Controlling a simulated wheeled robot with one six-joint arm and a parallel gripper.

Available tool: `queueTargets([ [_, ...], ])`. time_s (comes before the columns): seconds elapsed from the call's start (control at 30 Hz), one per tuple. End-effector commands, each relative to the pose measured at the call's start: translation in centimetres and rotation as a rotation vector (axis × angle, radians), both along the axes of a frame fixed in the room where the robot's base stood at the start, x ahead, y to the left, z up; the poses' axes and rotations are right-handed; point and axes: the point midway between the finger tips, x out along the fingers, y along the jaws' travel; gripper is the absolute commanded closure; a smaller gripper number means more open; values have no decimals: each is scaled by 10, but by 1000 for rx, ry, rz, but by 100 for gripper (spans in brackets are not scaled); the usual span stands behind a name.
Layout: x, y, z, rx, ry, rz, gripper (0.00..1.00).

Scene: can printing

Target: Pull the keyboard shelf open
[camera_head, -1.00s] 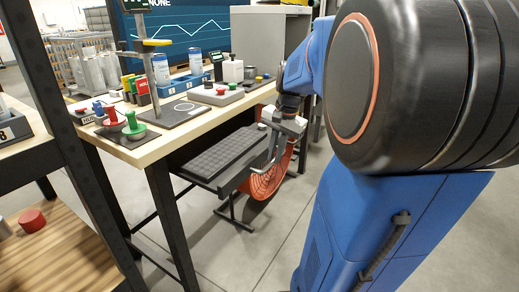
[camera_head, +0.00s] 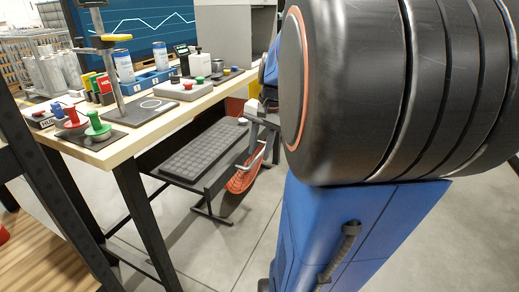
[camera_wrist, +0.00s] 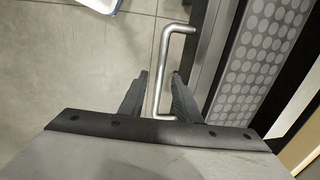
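The keyboard shelf (camera_head: 214,183) is a dark tray under the wooden table, carrying a dark grey keyboard (camera_head: 205,150). The keyboard shows in front of the table edge. A silver bar handle (camera_head: 256,160) is on the shelf's front; in the wrist view the handle (camera_wrist: 161,75) runs beside the shelf edge and the spotted keyboard (camera_wrist: 262,50). My gripper (camera_wrist: 160,76) has its dark fingers apart, one on each side of the bar, with gaps visible. In the head view my gripper (camera_head: 262,113) is small and partly hidden by my arm.
The table (camera_head: 165,130) holds colored buttons, cans in a blue tray (camera_head: 150,82) and a stand. A dark table leg (camera_head: 145,215) stands left of the shelf. An orange round object (camera_head: 243,180) is beyond the shelf. Grey floor is open in front.

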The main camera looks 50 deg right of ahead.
Motion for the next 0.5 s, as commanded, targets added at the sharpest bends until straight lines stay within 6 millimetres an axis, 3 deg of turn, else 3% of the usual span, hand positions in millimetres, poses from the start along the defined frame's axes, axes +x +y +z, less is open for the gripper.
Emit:
queueTargets([
  [0.3, -1, 0, 3, 1, 0, 0, 71],
  [0.5, -5, -2, 27, -1, -1, 0, 71],
])
